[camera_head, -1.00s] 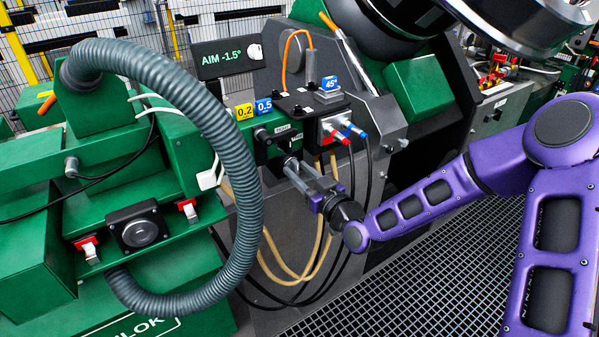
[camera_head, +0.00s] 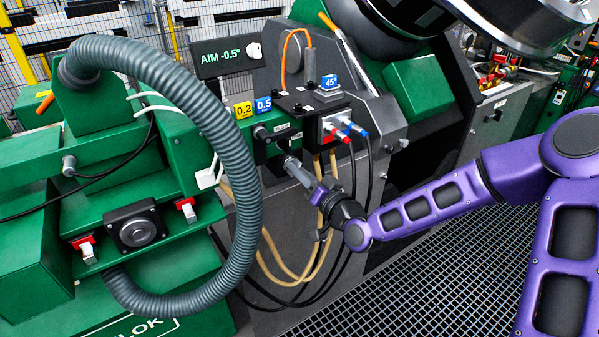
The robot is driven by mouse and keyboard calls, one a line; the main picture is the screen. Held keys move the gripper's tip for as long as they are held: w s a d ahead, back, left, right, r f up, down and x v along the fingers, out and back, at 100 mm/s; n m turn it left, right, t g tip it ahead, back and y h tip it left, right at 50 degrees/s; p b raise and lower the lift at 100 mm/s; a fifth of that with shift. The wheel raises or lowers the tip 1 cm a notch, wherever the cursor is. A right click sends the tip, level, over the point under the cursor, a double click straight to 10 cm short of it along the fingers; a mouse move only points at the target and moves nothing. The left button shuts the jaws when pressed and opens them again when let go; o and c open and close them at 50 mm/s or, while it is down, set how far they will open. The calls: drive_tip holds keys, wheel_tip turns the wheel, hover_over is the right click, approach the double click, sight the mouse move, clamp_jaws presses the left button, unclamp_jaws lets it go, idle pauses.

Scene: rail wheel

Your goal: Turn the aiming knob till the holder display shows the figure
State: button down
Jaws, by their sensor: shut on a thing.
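The holder display (camera_head: 222,57) is a dark panel at the upper middle and reads "AIM -0.5°". My gripper (camera_head: 295,167) reaches in from the right, below the front of the green holder block. It is shut on the aiming knob (camera_head: 288,160), a small part at the block's lower front, mostly hidden by the fingers. My purple arm stretches from the right edge to the gripper.
A thick grey hose (camera_head: 250,190) loops just left of my gripper. Tan and black cables (camera_head: 325,245) hang behind and below it. Yellow "0.2" and blue "0.5" tags (camera_head: 262,105) and red and blue hose fittings (camera_head: 345,128) sit close above. Floor grating (camera_head: 430,270) lies clear below right.

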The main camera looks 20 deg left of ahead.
drive_tip(key=shift+m, duration=0.8)
drive_tip(key=c, duration=0.8)
unclamp_jaws()
drive_tip(key=shift+c, duration=0.2)
drive_tip(key=p+v, duration=0.7)
drive_tip(key=v, duration=1)
drive_tip(key=shift+s+d, duration=0.1)
drive_tip(key=shift+s, duration=0.05)
